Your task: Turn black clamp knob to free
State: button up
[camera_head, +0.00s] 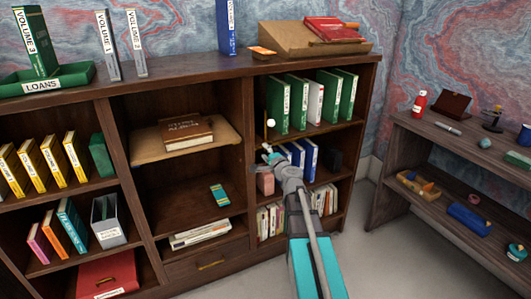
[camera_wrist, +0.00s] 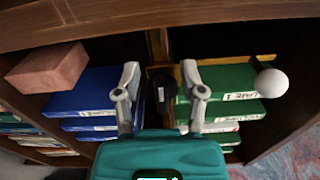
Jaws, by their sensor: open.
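The black clamp knob (camera_wrist: 162,98) shows in the wrist view with a small white mark on it. It sits by the edge of a wooden shelf board, next to a brass bar (camera_wrist: 225,66) that leads right to a white ball (camera_wrist: 272,83). My gripper (camera_wrist: 161,75) is open, with one grey finger on each side of the knob; I cannot tell whether either finger touches it. In the head view my gripper (camera_head: 270,153) is at the right bay of the bookcase, below the white ball (camera_head: 271,123). The knob cannot be made out there.
Green books (camera_head: 297,101) stand on the shelf above, and blue books (camera_head: 310,158) below. A pinkish block (camera_wrist: 55,68) lies beside the blue books. A side desk (camera_head: 430,142) with small items stands right. Bare floor lies between bookcase and desk.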

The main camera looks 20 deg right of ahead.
jog(key=s, duration=1.1)
jog(key=shift+s+d, duration=0.2)
jog(key=shift+s, duration=0.05)
jog(key=s+a+f+n+g+y, duration=0.1)
jog(key=a+f+n+g+y, duration=0.35)
jog(key=a, duration=0.45)
jog(key=s+a+f+n+g+y, duration=0.1)
jog(key=a+f+n+g+y, duration=0.1)
jog(key=a+f+n+g, duration=0.4)
jog(key=s+a+f+n+g+h, duration=0.6)
jog(key=s+f+n+g+h, duration=0.15)
jog(key=s, duration=0.45)
notch_tip(320, 180, up, 34)
jog(key=p, duration=3.5)
jog(key=shift+r, duration=0.15)
